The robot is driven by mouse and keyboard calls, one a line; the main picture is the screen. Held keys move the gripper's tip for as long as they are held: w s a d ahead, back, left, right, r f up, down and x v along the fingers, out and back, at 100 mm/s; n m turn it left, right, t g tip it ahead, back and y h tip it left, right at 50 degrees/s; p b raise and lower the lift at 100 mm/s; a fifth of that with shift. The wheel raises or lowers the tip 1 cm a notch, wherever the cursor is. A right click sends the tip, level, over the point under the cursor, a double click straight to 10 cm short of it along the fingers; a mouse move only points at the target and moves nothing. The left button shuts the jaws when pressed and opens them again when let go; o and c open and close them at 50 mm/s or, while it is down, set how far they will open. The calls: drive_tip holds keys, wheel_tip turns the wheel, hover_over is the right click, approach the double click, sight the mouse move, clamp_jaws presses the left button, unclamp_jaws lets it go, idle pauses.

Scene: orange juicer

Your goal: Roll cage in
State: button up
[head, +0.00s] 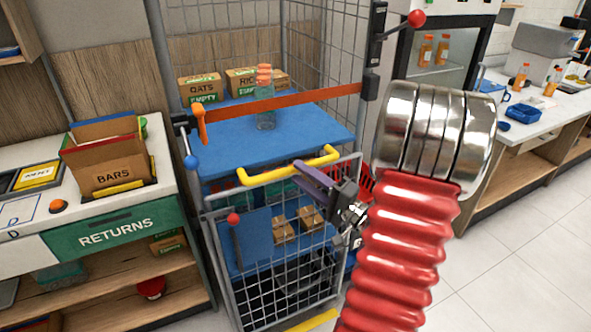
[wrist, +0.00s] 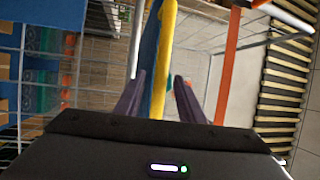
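The roll cage (head: 262,215) stands in the middle of the head view, a wire-mesh frame with blue shelves. A yellow handle (head: 285,168) crosses the top of its lower front gate. My gripper (head: 300,168) has purple fingers and is at the right half of this handle, just under it in the picture. In the wrist view my gripper (wrist: 160,75) is open, one finger either side of the yellow bar (wrist: 157,60). Gaps show beside the bar; I cannot tell how deep it sits between the fingers. An orange strap (head: 285,101) spans the cage above.
Cartons (head: 200,88) and bottles (head: 265,95) stand on the cage's upper shelf; small boxes (head: 311,217) lie lower. A returns counter (head: 110,232) is close on the left. A white counter (head: 545,112) runs along the right. Tiled floor (head: 510,262) is clear at front right.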

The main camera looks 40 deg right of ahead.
sight(294, 170)
drive_tip(key=shift+x, duration=1.65)
clamp_jaws()
